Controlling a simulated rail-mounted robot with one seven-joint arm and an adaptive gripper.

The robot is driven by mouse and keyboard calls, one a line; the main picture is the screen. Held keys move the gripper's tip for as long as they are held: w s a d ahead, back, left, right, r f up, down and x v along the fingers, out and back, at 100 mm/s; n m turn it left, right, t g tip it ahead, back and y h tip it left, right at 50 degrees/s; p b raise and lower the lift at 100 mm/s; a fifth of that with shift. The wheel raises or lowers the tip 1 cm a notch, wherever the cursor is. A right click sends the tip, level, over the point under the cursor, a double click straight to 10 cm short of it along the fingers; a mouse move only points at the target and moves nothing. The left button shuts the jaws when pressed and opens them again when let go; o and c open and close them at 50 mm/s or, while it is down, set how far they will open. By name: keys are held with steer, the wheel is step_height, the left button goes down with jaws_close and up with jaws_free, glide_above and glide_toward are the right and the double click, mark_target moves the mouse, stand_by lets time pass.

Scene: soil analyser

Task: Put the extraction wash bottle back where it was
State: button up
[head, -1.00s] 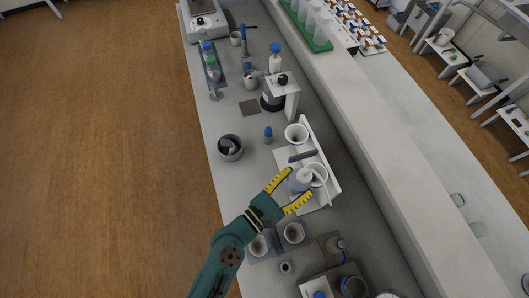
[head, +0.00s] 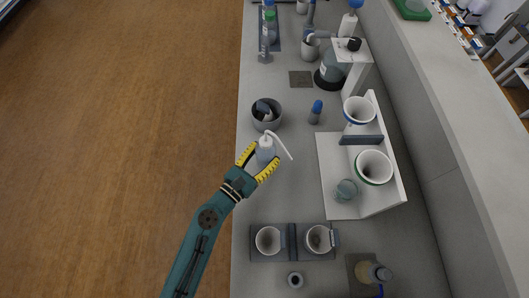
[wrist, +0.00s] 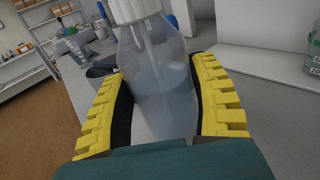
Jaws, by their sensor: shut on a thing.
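The wash bottle (head: 265,148) is translucent with a white cap and a thin white spout. It is held between the yellow fingers of my gripper (head: 263,157), which is shut on its body. In the wrist view the bottle (wrist: 155,85) looks near upright, with pale liquid inside. In the head view it is over the grey bench, just below the dark grey bowl and left of the white funnel stand. I cannot tell its height above the bench. An empty-looking dark square mat (head: 301,79) lies farther up the bench.
Two cups sit in a grey holder (head: 290,257) below. Another mat (head: 358,262) carries a bottle.

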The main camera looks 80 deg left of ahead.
mark_target(260, 165)
steer(key=shift+f+b, duration=0.85)
steer(key=shift+f, duration=0.8)
steer(key=o, duration=0.8)
steer(key=shift+r, duration=0.2)
steer(key=b+v, duration=0.2)
steer(key=v, duration=0.9)
steer(key=shift+f, duration=0.1)
steer(key=shift+s+d, duration=0.35)
steer(key=shift+s, duration=0.05)
